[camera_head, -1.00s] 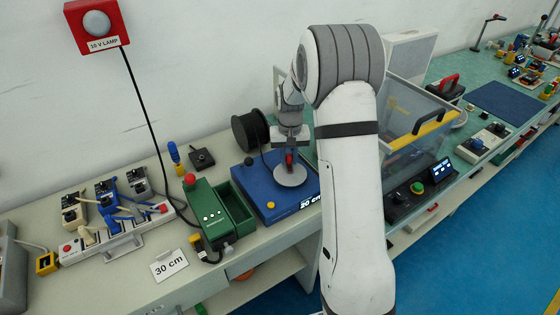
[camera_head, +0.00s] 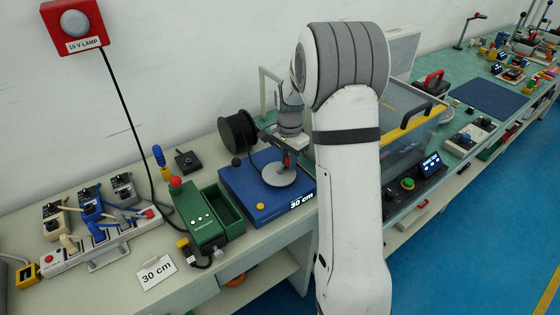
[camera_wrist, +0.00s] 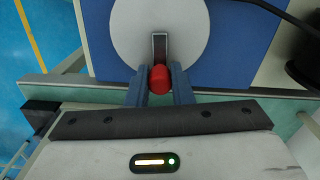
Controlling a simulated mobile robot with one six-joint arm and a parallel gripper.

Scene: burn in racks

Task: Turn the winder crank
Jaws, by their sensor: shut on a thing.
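The winder is a blue box (camera_head: 237,184) with a round pale grey disc (camera_head: 280,175) on top. Its front display reads "30 cm" (camera_head: 301,201). The disc (camera_wrist: 185,50) carries a grey metal crank arm (camera_wrist: 160,46) with a red knob (camera_wrist: 160,80), seen in the wrist view. My gripper (camera_wrist: 160,86) is shut on the red knob, one blue-grey finger on each side. In the head view my gripper (camera_head: 288,160) is over the right part of the disc, and my arm hides the winder's right surroundings.
A "30 cm" card (camera_head: 157,273) lies at the bench front. A green box with a red button (camera_head: 175,183) stands left of the winder. A black spool (camera_head: 237,132) stands behind, its cable running to the winder. A clear bin (camera_head: 420,125) stands to the right.

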